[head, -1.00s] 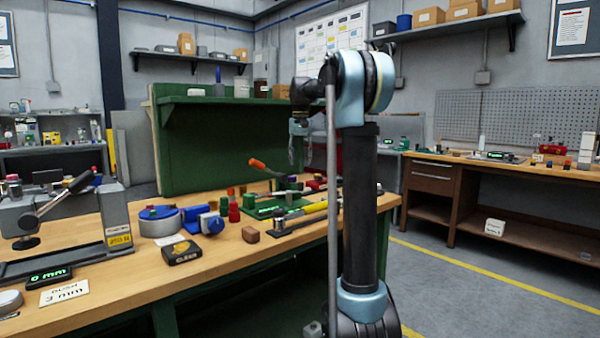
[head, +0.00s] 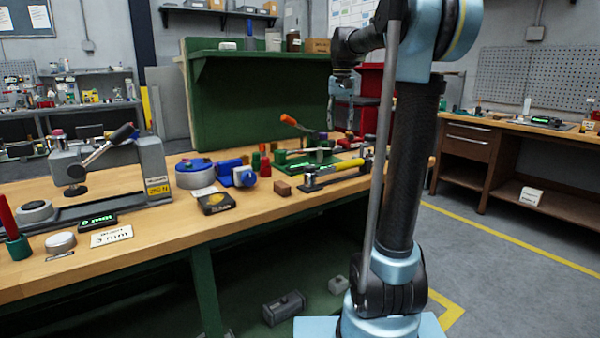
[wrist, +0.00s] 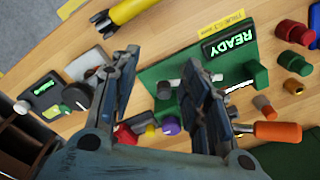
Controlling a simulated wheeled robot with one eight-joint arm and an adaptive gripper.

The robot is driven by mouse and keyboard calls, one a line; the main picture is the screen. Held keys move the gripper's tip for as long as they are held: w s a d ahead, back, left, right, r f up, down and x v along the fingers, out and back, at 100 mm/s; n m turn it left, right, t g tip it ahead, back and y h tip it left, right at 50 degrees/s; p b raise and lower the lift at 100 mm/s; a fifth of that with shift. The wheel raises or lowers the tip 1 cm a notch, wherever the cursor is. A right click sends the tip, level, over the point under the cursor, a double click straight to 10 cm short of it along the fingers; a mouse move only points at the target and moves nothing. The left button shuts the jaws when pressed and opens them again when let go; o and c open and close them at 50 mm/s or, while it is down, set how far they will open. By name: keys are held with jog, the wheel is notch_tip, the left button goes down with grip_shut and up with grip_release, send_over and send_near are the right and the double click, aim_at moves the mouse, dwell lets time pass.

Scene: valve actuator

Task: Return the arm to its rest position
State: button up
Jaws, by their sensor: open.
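My arm rises in front of the workbench (head: 130,253) in the head view, its forearm bent over at the top toward the bench. My gripper (head: 343,88) hangs from it, pointing down above the right part of the bench. In the wrist view my gripper (wrist: 165,85) shows its two fingers spread apart with nothing between the tips. Below it lies a green fixture (wrist: 180,80) with a lit READY display (wrist: 229,42) and an orange-handled lever (wrist: 277,131). The fingers look clear of these parts.
A lever press (head: 110,165) stands at the bench's left. A green panel (head: 258,110) stands behind. Floor (head: 510,270) is open at right.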

jog(key=s+d+f+n+t, duration=0.1)
jog(key=s+f, duration=1.4)
jog(key=s, duration=0.2)
jog(key=s+d+f, duration=0.2)
jog(key=s+f, duration=1.4)
jog(key=s, duration=0.1)
jog(key=shift+d+n+t, duration=0.25)
jog(key=shift+n+t, duration=0.15)
jog(key=shift+s, duration=0.1)
jog(key=shift+w+f, duration=0.25)
jog(key=shift+w, duration=0.15)
